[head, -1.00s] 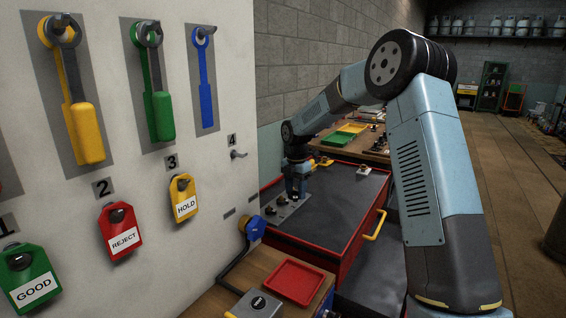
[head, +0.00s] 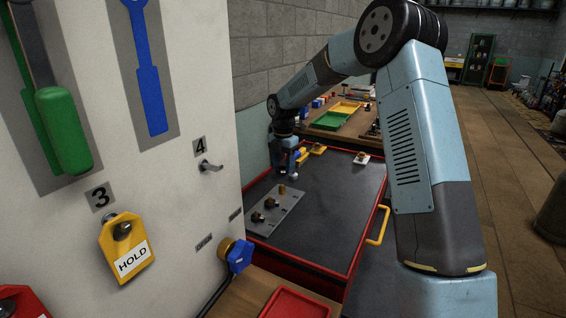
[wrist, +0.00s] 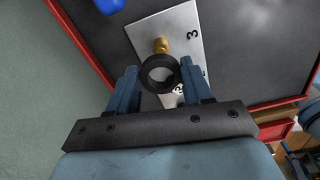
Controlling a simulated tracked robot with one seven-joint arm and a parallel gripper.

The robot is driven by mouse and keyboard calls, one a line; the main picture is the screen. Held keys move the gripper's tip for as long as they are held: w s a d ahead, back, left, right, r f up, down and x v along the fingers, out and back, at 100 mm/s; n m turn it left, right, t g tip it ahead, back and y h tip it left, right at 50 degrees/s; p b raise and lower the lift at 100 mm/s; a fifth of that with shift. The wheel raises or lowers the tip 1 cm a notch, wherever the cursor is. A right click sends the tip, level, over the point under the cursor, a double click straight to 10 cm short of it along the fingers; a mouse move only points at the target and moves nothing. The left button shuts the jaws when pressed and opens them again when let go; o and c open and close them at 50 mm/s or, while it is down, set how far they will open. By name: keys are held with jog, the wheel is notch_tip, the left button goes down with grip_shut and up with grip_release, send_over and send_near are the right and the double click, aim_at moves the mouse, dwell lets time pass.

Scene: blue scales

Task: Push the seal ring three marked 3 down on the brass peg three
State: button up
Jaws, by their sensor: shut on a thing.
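My gripper (wrist: 160,88) is shut on the seal ring (wrist: 147,82), a thick black ring between its fingers. Brass peg three (wrist: 161,45) stands on the grey plate (wrist: 183,18), just beyond the ring in the wrist view, beside a printed 3. The ring appears apart from the peg; its height above the plate is unclear. A white patch with a dark mark shows below the ring. In the head view my gripper (head: 290,172) is past the far end of the plate (head: 287,214). The bare peg (head: 282,188) shows there; the two nearer pegs carry dark rings.
The plate lies on a dark, red-edged cabinet top (head: 325,215); its right part is clear. A white wall panel (head: 190,100) borders it at left. Small yellow items (head: 318,149) and a white item (head: 362,158) lie at the back. A green tray (head: 331,121) is on the bench behind.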

jog(key=shift+f, duration=2.3)
jog(key=shift+f, duration=2.1)
dwell(0.8)
jog(key=o, duration=1.1)
